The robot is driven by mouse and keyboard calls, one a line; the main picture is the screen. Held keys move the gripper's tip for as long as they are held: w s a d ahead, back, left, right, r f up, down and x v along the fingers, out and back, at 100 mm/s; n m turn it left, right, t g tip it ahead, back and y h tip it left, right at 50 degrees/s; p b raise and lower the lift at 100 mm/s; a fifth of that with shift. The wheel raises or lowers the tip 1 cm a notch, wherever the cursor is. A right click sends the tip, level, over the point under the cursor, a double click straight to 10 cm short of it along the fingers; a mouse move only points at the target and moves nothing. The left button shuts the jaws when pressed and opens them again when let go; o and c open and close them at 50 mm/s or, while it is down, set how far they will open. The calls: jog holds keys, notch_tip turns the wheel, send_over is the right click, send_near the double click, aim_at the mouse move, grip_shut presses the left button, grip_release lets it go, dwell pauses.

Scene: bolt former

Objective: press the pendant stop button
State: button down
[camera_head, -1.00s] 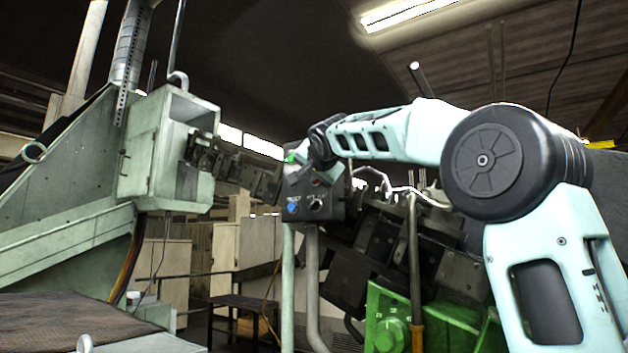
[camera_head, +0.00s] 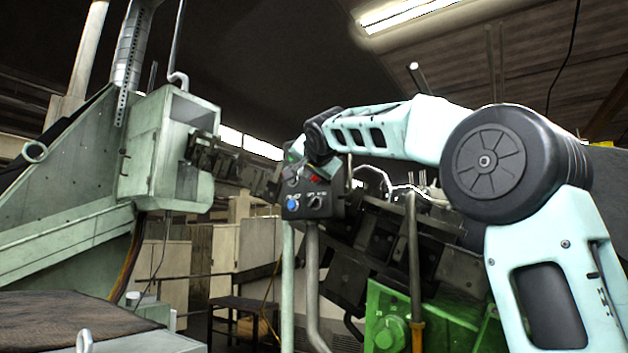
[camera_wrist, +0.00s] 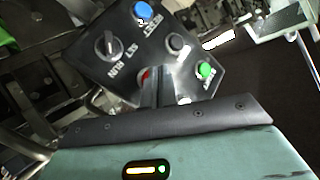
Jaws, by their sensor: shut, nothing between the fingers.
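The pendant (camera_head: 322,205) is a dark control box on a pale post, with a blue reset button and a selector knob facing me. A red button (camera_head: 314,179) shows on it beside my wrist. In the wrist view, the pendant panel (camera_wrist: 128,58) fills the upper middle, and a sliver of the red button (camera_wrist: 146,74) shows by my fingers. My gripper (camera_wrist: 160,80) is shut and empty, with its fingertips over the panel beside the red button. The fingers hide most of that button; I cannot tell whether they touch it.
The wrist view also shows the blue button (camera_wrist: 142,13), selector knob (camera_wrist: 107,46), black button (camera_wrist: 176,42) and green start button (camera_wrist: 205,70) close around my fingers. Machine blocks (camera_head: 385,245) stand right of the pendant. A grey-green housing (camera_head: 150,150) stands left.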

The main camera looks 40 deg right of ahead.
jog(key=shift+s+a+b, duration=0.3)
jog(key=shift+a+b, duration=0.15)
jog(key=shift+a, duration=0.35)
jog(key=shift+s+a+b, duration=0.25)
jog(key=shift+a+b, duration=0.2)
jog(key=shift+a, duration=0.35)
jog(key=shift+s+a+b, duration=0.3)
jog(key=shift+a+b, duration=0.15)
jog(key=shift+a, duration=0.35)
